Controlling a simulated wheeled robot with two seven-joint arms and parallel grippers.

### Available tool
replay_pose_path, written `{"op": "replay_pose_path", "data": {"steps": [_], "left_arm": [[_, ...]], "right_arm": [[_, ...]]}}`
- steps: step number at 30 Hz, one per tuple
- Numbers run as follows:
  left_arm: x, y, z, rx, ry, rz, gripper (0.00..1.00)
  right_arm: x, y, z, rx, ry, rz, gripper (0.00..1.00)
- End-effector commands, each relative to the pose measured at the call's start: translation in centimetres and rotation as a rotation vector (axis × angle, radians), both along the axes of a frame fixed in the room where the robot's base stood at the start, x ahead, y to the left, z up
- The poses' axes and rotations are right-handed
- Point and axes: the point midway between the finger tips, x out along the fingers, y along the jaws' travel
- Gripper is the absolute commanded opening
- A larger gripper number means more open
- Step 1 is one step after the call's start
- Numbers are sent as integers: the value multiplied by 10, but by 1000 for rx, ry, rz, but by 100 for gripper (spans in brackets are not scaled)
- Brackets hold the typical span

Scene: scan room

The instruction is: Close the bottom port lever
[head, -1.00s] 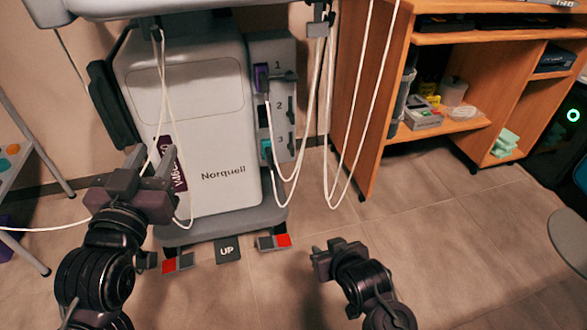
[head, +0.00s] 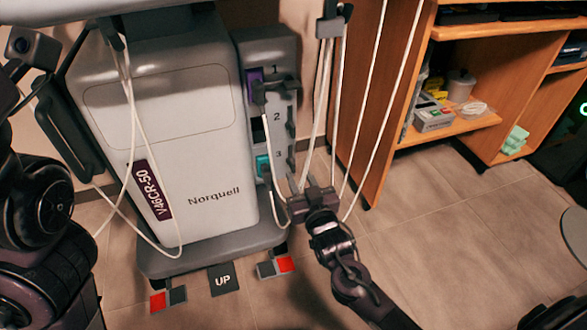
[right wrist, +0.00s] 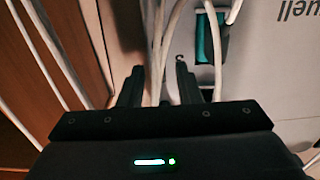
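The grey port panel (head: 284,52) on the right side of the Norquell machine has ports marked 1, 2 and 3. A teal plug (head: 263,164) sits at bottom port 3; it also shows in the right wrist view (right wrist: 205,38). A small dark lever (head: 291,160) is beside port 3; its exact position is hard to make out. My right gripper (head: 309,180) is open just below and right of port 3. In the right wrist view, white cables pass between or behind its spread fingers (right wrist: 158,85). My left arm is at the left edge; its fingers are not clear.
White cables (head: 352,130) hang in loops in front of the panel and my right gripper. A wooden shelf unit (head: 375,165) stands to the right. Red-and-grey pedals (head: 285,265) are at the machine's base. Open floor (head: 440,240) lies at the lower right.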

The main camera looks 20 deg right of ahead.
Motion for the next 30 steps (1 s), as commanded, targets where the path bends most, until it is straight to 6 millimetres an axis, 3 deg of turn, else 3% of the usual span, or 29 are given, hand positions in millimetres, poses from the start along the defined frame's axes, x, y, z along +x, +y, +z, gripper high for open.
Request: {"op": "replay_pose_path", "data": {"steps": [3,9,18,26,30], "left_arm": [[-5,5,-3,-15,-19,14,36],[-11,11,1,-33,-33,29,36],[-11,12,4,-35,-32,32,36],[-11,12,4,-36,-32,33,36],[-11,13,4,-36,-33,33,36]], "right_arm": [[20,1,-3,1,-2,0,31],[40,2,-2,1,0,0,31],[43,2,-1,1,3,0,31],[43,2,-1,1,3,0,0],[43,2,-1,0,3,1,0]]}}
